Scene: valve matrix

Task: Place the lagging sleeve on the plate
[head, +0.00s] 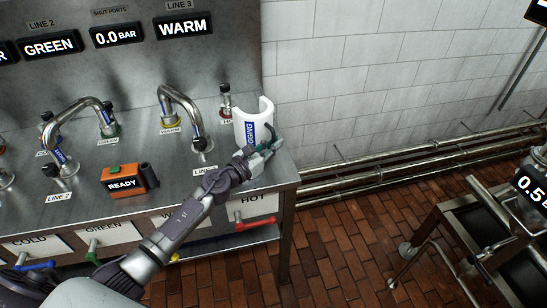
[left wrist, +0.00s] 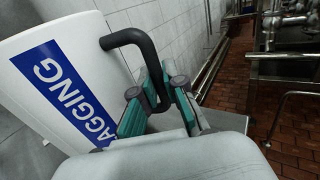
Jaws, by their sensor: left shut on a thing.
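The lagging sleeve (head: 252,123) is a white, open-sided curved shell with a blue LAGGING label, standing upright at the right end of the steel counter. I cannot tell whether its base touches the counter. In the left wrist view the sleeve (left wrist: 35,65) fills the left side, tilted in the picture, with a black bent handle (left wrist: 128,39). My left gripper (head: 268,146) is at the sleeve's near right side. In the left wrist view its green-padded fingers (left wrist: 164,106) are shut on the handle. I cannot pick out a plate for certain. My right gripper is not in view.
The steel counter (head: 135,190) carries bent pipes (head: 180,105) on ports and an orange-and-black READY device (head: 124,180). Coloured valve handles, including a red one (head: 254,224), stick out along its front. Wall pipes (head: 400,160) and a steel frame (head: 440,225) stand to the right, above brick floor.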

